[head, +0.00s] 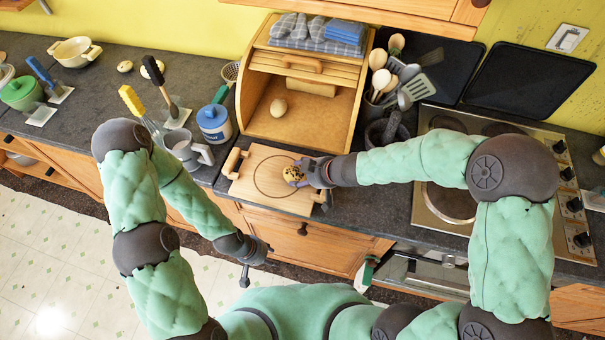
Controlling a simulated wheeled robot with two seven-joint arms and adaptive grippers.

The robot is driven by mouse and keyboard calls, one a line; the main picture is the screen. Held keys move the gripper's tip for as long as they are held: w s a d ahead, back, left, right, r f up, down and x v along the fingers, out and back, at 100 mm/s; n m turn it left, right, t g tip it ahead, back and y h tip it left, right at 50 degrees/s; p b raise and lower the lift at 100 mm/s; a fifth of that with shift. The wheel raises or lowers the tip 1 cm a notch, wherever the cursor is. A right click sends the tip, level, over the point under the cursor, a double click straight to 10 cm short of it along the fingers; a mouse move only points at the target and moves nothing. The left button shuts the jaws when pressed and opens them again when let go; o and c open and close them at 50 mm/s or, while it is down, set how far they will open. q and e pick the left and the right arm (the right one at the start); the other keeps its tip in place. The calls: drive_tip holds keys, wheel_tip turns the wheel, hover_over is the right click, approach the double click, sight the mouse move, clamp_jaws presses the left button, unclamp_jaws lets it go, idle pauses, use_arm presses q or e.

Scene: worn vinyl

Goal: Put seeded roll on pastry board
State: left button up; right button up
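The seeded roll (293,175), brown with dark specks, sits on the wooden pastry board (249,190), inside the right part of its marked ring. My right gripper (308,182) comes in from the right, close beside the roll. Its fingers look spread, one by the roll's far right side and one out toward the board's front right corner. Any contact with the roll is too small to tell. My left gripper (256,266) hangs empty in front of the counter, low over the floor, with its fingers apart.
An open wooden bread box (258,119) holding a pale roll (278,108) stands behind the board. A grey mug (189,150) and blue-lidded jar (214,124) stand to the left. A utensil pot (374,109) and the stove (450,203) are to the right.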

drive_tip(key=shift+o, duration=0.8)
drive_tip(key=shift+r, duration=0.3)
drive_tip(key=p+v, duration=0.6)
drive_tip(key=v, duration=0.6)
drive_tip(key=shift+p, duration=0.35)
